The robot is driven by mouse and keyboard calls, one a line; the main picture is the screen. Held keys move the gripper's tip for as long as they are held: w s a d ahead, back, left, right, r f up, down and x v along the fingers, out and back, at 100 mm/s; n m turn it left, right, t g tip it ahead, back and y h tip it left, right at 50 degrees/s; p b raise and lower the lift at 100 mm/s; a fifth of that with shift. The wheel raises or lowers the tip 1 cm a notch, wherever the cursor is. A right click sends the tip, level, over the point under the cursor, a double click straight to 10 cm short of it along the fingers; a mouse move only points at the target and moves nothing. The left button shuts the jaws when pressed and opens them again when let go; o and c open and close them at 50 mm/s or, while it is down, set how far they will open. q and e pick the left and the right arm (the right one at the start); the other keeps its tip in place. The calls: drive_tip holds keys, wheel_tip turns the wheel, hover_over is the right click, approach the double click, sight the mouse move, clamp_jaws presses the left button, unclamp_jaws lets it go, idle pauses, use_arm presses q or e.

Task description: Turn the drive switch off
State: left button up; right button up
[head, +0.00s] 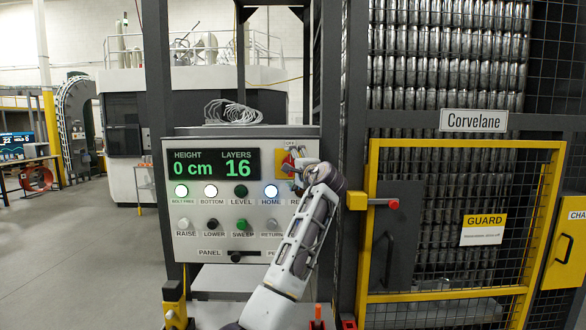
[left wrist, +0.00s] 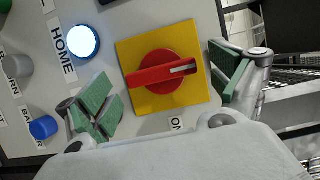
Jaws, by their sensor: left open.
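The drive switch is a red rotary handle (left wrist: 163,73) on a yellow square plate (left wrist: 195,45) on the control panel. In the left wrist view its handle lies nearly level, with a pale mark at the right end. In the head view the switch (head: 282,162) is at the panel's upper right, partly behind my left gripper (head: 302,172). My left gripper is open (left wrist: 165,86), its green-padded fingers apart on either side of the switch. I cannot tell whether they touch. My right gripper is not seen.
The control panel (head: 255,220) has a display reading 0 cm and 16, lit lamps and several buttons. The lit HOME lamp (left wrist: 84,41) and a blue button (left wrist: 43,127) are close to my left finger. A yellow-framed guard door (head: 375,220) stands at the right.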

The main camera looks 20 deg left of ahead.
use_arm(q)
drive_tip(key=v, duration=1.2)
drive_tip(key=shift+a, duration=0.1)
